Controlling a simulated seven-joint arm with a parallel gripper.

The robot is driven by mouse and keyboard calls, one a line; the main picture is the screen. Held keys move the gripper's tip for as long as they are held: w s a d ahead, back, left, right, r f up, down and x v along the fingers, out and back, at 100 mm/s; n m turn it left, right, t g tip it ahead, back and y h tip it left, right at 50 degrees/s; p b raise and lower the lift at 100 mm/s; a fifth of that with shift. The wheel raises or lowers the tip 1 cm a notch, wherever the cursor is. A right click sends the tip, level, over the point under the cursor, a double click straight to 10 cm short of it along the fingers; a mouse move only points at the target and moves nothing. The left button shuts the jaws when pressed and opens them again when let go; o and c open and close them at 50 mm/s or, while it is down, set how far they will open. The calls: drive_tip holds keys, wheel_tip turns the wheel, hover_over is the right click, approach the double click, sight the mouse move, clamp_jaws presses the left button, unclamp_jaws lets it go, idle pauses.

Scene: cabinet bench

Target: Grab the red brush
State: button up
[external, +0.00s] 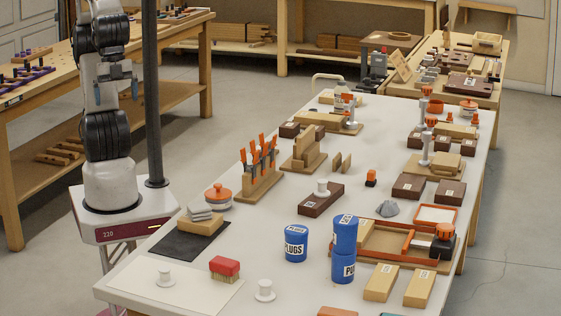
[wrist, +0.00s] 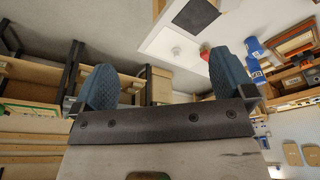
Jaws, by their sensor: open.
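The red brush (external: 224,268) has a red top over a tan lower part. It sits on a white sheet near the front left of the white table in the external view. In the wrist view the brush (wrist: 204,51) is a small red patch beside the right finger, which partly covers it. My gripper (external: 116,91) is raised to the left of the table, well away from the brush. In the wrist view my gripper (wrist: 165,82) has its two blue fingers wide apart, with nothing between them.
White spools (external: 164,276) (external: 265,290) stand on either side of the brush. Blue cans (external: 295,243) stand to its right, one stacked on another. A dark mat (external: 180,245) with a wooden block lies behind it. A rack of orange-handled tools (external: 262,182) stands farther back.

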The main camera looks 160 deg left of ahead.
drive_tip(key=shift+w, duration=0.1)
drive_tip(key=w+f+n+g+h, duration=0.1)
drive_tip(key=w+f+n+h, duration=0.15)
drive_tip(key=w, duration=0.35)
drive_tip(key=w+f+n+g+h, duration=0.1)
drive_tip(key=w+f+n+h, duration=0.1)
drive_tip(key=w+n, duration=0.3)
drive_tip(key=n+t+h, duration=0.6)
drive_tip(key=n+t, duration=0.2)
drive_tip(key=n, duration=1.1)
approach(224, 260)
drive_tip(key=x, duration=0.3)
drive_tip(key=shift+m, duration=0.25)
drive_tip(key=shift+w+d, duration=0.1)
drive_tip(key=shift+d, duration=0.05)
drive_tip(key=shift+x, duration=1.15)
